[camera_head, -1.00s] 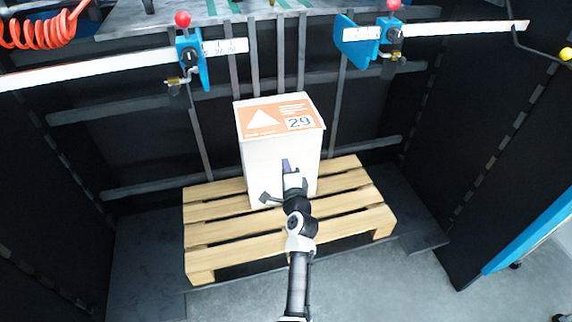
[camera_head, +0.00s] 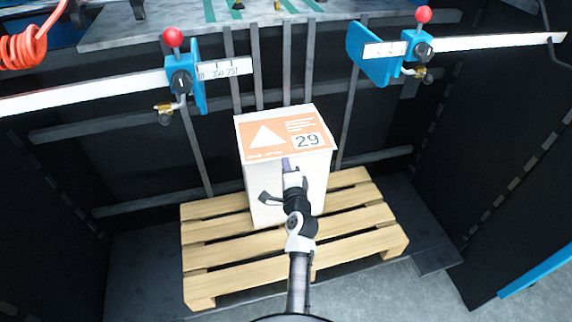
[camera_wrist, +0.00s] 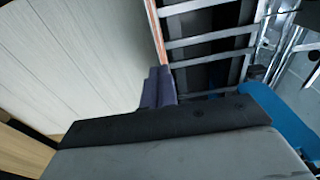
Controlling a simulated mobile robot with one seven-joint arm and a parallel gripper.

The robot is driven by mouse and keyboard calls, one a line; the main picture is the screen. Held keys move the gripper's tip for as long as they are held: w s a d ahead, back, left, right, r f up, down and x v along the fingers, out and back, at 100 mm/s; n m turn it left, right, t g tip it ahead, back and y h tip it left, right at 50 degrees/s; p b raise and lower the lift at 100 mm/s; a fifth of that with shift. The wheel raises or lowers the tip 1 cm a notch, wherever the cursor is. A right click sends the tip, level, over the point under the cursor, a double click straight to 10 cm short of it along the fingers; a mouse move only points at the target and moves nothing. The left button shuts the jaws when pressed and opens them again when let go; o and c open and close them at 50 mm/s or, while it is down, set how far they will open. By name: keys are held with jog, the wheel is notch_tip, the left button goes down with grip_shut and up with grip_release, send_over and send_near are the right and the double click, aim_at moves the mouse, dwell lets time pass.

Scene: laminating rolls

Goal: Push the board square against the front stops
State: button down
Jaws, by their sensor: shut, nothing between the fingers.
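The board stack, a pale block with an orange top sheet marked 29 (camera_head: 285,133), stands upright on a wooden pallet (camera_head: 215,255). Its pale side fills the left of the wrist view (camera_wrist: 75,60), with a thin orange edge along it. My gripper (camera_head: 288,165) is in front of the stack's near face, just below its top edge. In the wrist view its dark fingers (camera_wrist: 158,88) are closed together beside the pale face, near the orange edge. I cannot tell whether they touch it. Upright grey bars (camera_head: 285,65) stand behind the stack; any gap between them is hidden.
Blue clamps with red knobs sit on white scale rails to the left (camera_head: 181,80) and right (camera_head: 415,48) above the stack. A grey table edge (camera_head: 130,25) lies at the back. Dark walls flank the pallet. A red coiled hose (camera_head: 22,55) hangs at upper left.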

jog(key=shift+r, duration=0.1)
jog(key=shift+x, duration=1.25)
jog(key=shift+s, duration=0.1)
